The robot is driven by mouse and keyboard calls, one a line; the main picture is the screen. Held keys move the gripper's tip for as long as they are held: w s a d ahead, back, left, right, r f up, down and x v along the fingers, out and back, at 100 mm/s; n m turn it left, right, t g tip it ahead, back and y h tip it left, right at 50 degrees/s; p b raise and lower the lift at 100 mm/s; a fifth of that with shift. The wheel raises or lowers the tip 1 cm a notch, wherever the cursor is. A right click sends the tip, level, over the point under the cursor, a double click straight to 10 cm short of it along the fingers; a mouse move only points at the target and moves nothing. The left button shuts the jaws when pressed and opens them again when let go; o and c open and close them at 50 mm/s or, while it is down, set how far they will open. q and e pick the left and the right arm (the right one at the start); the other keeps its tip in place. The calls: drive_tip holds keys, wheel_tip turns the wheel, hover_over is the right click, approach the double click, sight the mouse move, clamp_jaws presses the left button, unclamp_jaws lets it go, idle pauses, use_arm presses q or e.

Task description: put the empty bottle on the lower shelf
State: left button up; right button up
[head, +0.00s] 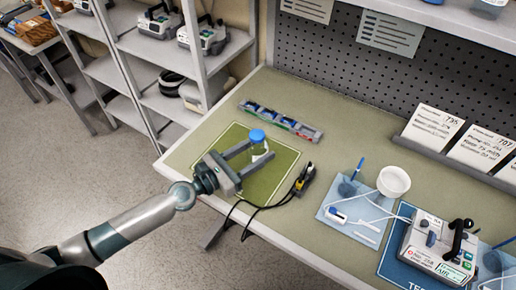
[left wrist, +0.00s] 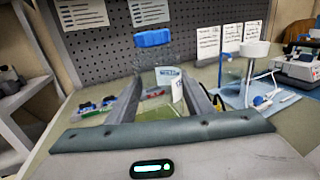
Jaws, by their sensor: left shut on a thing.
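The empty bottle (head: 260,149) is clear, with a blue cap and a white label. It stands upright over the green mat (head: 282,158) on the bench in the head view. My left gripper (head: 250,155) is shut on it, one finger on each side. In the left wrist view the bottle (left wrist: 166,85) is between the two fingers (left wrist: 168,100), its blue cap above them. I cannot tell whether its base touches the mat. The shelf rack (head: 150,60) is at the upper left, with lower shelf boards (head: 128,112) in view. My right gripper is not in view.
A row of small coloured bins (head: 281,122) lies behind the mat. A black cabled device (head: 303,180) is right of it. Blue trays, a white bowl (head: 393,182) and a pump (head: 438,248) fill the right of the bench. Pumps (head: 203,36) stand on the upper shelf.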

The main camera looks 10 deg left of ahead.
use_arm(q)
drive_tip(key=shift+s+d+r, duration=0.1)
drive_tip(key=shift+d+r, duration=0.05)
drive_tip(key=shift+r, duration=0.15)
drive_tip(key=shift+b, duration=0.3)
drive_tip(key=shift+s+y, duration=0.15)
drive_tip(key=shift+y, duration=0.15)
drive_tip(key=shift+s+a+r+n+t+y+b, duration=0.2)
drive_tip(key=shift+s+n+t+y+b, duration=0.15)
drive_tip(key=shift+b, duration=0.2)
drive_tip(key=shift+s+a+r+n+t+y+b, duration=0.15)
drive_tip(key=shift+s+n+t+y+b, duration=0.15)
drive_tip(key=shift+b, duration=0.2)
drive_tip(key=s+a+f+n+t+y+b, duration=0.2)
drive_tip(key=s+a+n+t+y+b, duration=0.1)
drive_tip(key=s+a+n+y+b, duration=0.3)
drive_tip(key=s+a+y+b, duration=0.2)
drive_tip(key=s+y+b, duration=0.1)
drive_tip(key=shift+a+f+n+y, duration=0.2)
drive_tip(key=shift+f+n+y, duration=0.15)
drive_tip(key=shift+s, duration=0.15)
